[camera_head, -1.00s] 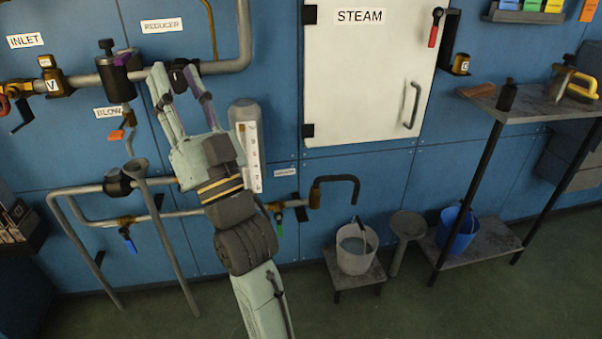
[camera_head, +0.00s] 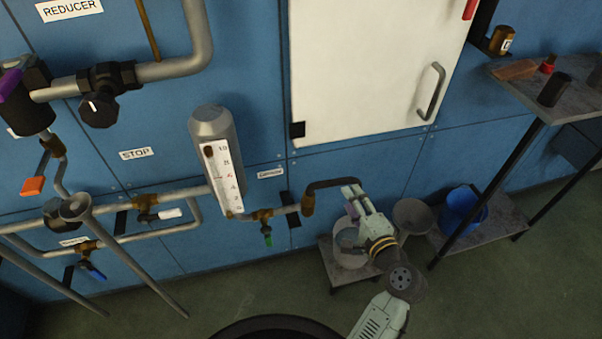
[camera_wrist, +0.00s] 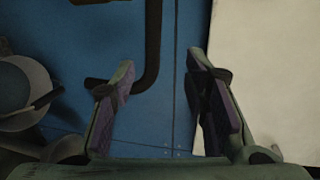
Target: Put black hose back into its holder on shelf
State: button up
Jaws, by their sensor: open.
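The black hose (camera_head: 332,184) is a bent dark tube at the brass fitting on the end of the lower wall pipe. Its free end is by my gripper (camera_head: 352,194), which is open and low at the wall, over the bucket stand. In the wrist view the hose (camera_wrist: 153,45) runs down between my gripper's fingers (camera_wrist: 160,80), then bends left behind the left finger. I cannot tell whether they touch. The shelf (camera_head: 520,88) is the grey top of the rack at right. I cannot make out the hose's holder on it.
A bucket (camera_head: 347,245) stands on a low stool, partly hidden by my gripper. A grey funnel (camera_head: 412,214) and a blue bucket (camera_head: 462,210) are to its right. A brown block (camera_head: 515,69) and a dark cylinder (camera_head: 553,90) are on the shelf. The white steam door (camera_head: 370,60) is above.

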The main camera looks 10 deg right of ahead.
aim_at(340, 184)
jog(key=shift+m, duration=0.3)
jog(key=x, duration=0.3)
jog(key=p+x, duration=0.1)
jog(key=x, duration=0.2)
jog(key=f+p+x, duration=0.1)
jog(key=x, duration=0.3)
jog(key=shift+d, duration=0.2)
jog(key=shift+c, duration=0.2)
grip_shut()
